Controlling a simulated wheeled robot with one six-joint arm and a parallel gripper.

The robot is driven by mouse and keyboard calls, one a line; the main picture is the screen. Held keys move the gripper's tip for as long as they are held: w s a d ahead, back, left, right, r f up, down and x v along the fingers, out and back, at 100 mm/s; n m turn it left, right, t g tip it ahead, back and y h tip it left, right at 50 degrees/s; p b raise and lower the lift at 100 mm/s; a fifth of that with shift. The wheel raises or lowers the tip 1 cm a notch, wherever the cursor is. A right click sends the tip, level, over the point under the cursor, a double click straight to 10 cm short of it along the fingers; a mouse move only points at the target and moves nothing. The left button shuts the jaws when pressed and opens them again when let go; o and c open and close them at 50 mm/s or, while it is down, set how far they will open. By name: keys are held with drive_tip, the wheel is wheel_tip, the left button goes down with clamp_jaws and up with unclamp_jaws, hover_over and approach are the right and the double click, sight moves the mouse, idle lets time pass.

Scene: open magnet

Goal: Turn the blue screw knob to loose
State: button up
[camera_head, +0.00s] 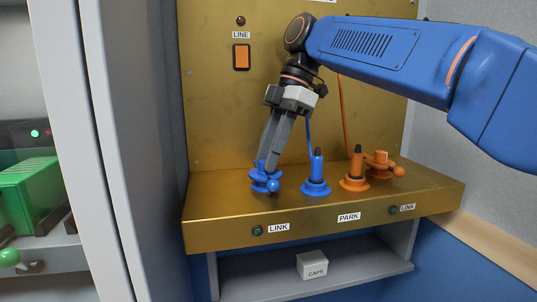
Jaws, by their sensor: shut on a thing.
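The blue screw knob (266,182) stands at the left of the brass ledge, above the left LINK label. It has a blue flanged base and a small ball-ended handle pointing to the lower right. My gripper (264,164) comes down on it from above, tilted, with its grey fingers shut on the knob's upper part. The fingers hide part of the knob's top. How far the knob is turned cannot be told.
A blue post (316,176), an orange post (356,170) and an orange knob (382,165) stand to the right on the ledge (330,213). A brass panel (215,110) rises behind. A white CAPS box (312,265) sits on the shelf below. A grey cabinet edge is at left.

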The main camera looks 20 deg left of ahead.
drive_tip(key=o, duration=1.1)
drive_tip(key=shift+c, duration=0.2)
drive_tip(key=v, duration=0.7)
drive_tip(key=shift+r, duration=0.25)
